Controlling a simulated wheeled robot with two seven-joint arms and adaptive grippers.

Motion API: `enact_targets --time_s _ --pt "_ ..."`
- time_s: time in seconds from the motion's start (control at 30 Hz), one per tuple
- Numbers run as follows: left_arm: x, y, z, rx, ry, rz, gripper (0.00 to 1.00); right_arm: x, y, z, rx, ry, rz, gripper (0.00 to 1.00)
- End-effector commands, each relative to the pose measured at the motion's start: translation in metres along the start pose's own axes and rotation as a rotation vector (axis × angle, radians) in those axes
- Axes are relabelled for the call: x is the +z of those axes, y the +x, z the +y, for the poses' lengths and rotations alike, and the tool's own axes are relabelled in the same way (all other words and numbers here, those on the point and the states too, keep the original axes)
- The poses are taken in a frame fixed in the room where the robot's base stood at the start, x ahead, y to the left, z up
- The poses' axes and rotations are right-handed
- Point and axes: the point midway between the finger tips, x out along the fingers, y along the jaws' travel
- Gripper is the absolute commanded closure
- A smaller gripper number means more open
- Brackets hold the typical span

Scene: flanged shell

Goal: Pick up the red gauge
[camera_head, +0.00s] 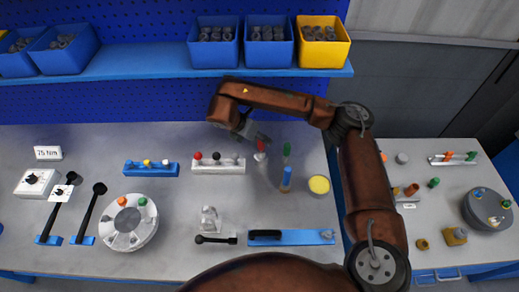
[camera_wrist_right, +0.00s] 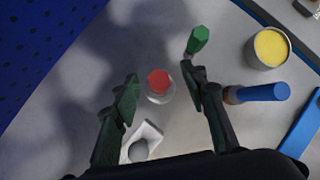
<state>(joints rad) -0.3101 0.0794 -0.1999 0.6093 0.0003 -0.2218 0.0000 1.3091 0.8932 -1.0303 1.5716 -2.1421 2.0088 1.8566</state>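The red gauge (camera_head: 261,146), with a red top on a pale round base, stands on the grey bench right of the white rack. In the right wrist view the red gauge (camera_wrist_right: 158,82) shows between the fingers, with a gap on each side. My right gripper (camera_head: 253,134) reaches in from above and behind it. In the right wrist view my right gripper (camera_wrist_right: 162,86) is open and empty. How far its fingertips are above the gauge is hard to tell. My left gripper is not in view.
A green-topped piece (camera_head: 286,151) and a blue-handled piece (camera_head: 286,178) stand close on the right, by a yellow-topped tin (camera_head: 319,185). The white rack (camera_head: 218,167) with red, black and grey knobs is close on the left. Blue bins (camera_head: 214,41) line the back shelf.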

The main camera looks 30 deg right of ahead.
Motion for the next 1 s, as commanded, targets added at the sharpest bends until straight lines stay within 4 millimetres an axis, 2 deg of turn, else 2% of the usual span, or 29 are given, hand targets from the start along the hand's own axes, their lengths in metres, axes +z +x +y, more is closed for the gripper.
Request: enact_targets --time_s 0.03,0.1,0.4,0.57,0.8,1.0 --pt "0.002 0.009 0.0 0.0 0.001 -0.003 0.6 -0.005 0.01 0.002 -0.003 -0.002 0.002 0.6" --pt "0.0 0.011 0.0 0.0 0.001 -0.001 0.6 -0.007 0.013 0.003 -0.004 -0.003 0.003 0.6" --pt "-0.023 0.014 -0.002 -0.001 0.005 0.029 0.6 -0.008 0.039 0.003 -0.005 -0.002 0.003 0.6" --pt "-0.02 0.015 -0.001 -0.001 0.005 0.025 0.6 -0.01 0.051 0.005 -0.006 -0.003 0.003 0.6" --pt "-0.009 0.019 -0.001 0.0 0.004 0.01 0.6 -0.013 0.086 0.007 -0.006 -0.002 0.003 0.6" --pt "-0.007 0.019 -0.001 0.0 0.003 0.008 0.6 -0.013 0.09 0.008 -0.004 -0.003 0.003 0.6"
